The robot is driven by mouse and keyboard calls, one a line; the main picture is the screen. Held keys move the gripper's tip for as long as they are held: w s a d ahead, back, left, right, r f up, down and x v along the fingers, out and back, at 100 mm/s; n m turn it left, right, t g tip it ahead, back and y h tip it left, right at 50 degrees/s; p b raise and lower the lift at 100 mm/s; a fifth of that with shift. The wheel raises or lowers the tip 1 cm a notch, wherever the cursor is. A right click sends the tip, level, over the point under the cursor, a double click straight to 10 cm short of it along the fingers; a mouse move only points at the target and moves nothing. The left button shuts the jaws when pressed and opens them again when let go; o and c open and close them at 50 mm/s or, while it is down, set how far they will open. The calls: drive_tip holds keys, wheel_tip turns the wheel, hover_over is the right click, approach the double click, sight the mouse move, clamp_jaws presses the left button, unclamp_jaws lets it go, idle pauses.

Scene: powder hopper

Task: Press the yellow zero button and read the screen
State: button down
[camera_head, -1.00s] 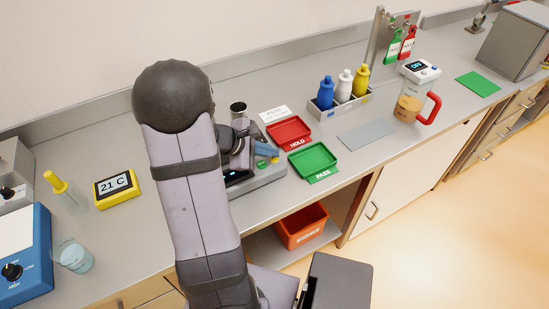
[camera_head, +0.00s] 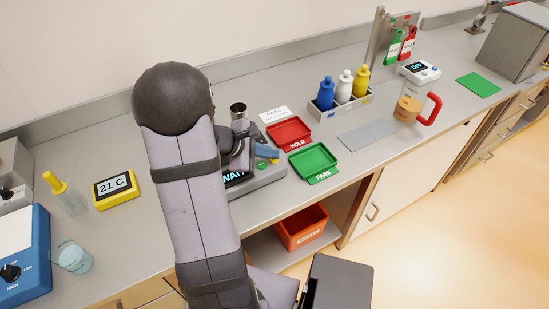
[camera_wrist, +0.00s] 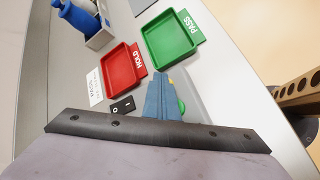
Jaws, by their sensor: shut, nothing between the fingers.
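A grey instrument (camera_head: 268,174) stands on the bench, largely behind my arm. Its dark screen (camera_head: 235,178) shows pale letters reading "WAI", with the rest cut off by my arm. The yellow button (camera_head: 276,160) shows as a small spot by my fingertips; it also shows in the wrist view (camera_wrist: 171,80), partly covered by the fingers. My gripper (camera_head: 270,154) has blue fingers, shut and empty, with the tips at or just over the yellow button; I cannot tell whether they touch it. A green button (camera_wrist: 181,106) lies beside the fingers.
A black rocker switch (camera_wrist: 122,106) is left of the fingers in the wrist view. The red HOLD tray (camera_head: 289,132) and green PASS tray (camera_head: 313,160) stand close to the right. A metal cup (camera_head: 238,110) stands behind.

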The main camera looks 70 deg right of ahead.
sight(271, 162)
drive_tip(key=shift+r+p, duration=0.4)
drive_tip(key=shift+r, duration=0.3)
drive_tip(key=shift+r, duration=0.1)
wheel_tip(271, 162, up, 5)
drive_tip(key=p, duration=0.3)
drive_tip(key=shift+p, duration=0.4)
idle(0.5)
